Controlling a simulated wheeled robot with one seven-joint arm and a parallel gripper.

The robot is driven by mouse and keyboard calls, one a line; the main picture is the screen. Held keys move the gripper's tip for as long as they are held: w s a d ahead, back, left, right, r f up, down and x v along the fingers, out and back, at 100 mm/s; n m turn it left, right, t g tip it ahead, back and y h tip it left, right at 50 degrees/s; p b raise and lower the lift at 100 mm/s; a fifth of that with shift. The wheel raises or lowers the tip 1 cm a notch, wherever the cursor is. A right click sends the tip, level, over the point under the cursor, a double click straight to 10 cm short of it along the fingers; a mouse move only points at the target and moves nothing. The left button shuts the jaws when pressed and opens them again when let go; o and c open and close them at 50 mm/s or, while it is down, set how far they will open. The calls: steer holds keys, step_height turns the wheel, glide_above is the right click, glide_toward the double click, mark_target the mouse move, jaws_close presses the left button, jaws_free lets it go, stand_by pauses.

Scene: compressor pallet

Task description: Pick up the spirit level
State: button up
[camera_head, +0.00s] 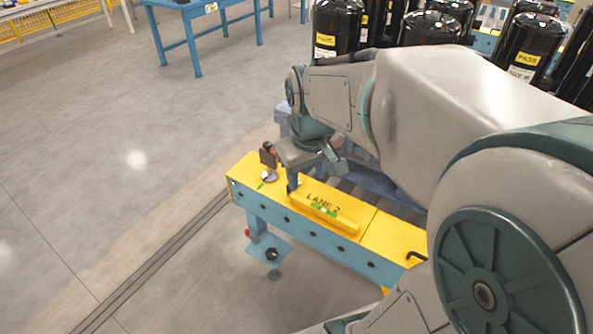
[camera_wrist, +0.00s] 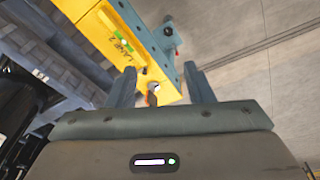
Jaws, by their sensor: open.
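The spirit level (camera_head: 338,217) is a yellow bar with green vials. It lies along the yellow top of the conveyor side rail (camera_head: 385,240), beside the "LANE 2" lettering. In the wrist view the level (camera_wrist: 126,52) appears at upper left, outside the space between my fingers. My gripper (camera_head: 312,172) is over the rail, near the left end of the level, with one finger close to that end. In the wrist view my gripper (camera_wrist: 160,85) has its fingers wide apart. I cannot tell the exact gap between finger and level.
A small orange-and-black device (camera_head: 268,156) stands on the rail's left end, close to my gripper. Rollers lie behind the rail. Black compressors (camera_head: 338,28) stand at the back. A blue table (camera_head: 195,30) is far left. The floor at left is clear.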

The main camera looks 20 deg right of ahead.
steer(key=w+d+f+n+g+b, duration=0.1)
steer(key=w+d+f+b, duration=0.2)
steer(key=w+f+b, duration=0.25)
steer(key=w+d+f+n+b, duration=0.2)
steer(key=w+d+f+b, duration=0.15)
steer(key=f, duration=0.35)
steer(key=n+g+b, duration=0.1)
steer(key=n+b, duration=0.1)
steer(key=b, duration=0.7)
glide_toward(324, 210)
steer(key=f+b, duration=0.1)
steer(key=f, duration=0.2)
steer(key=f+b, duration=0.1)
steer(key=f, duration=0.1)
steer(key=shift+a+b, duration=0.3)
steer(key=f+b, duration=0.2)
steer(key=f, duration=0.1)
steer(key=f+b, duration=0.1)
steer(key=f, duration=0.1)
steer(key=shift+d+f, duration=0.15)
steer(key=shift+d, duration=0.25)
jaws_close()
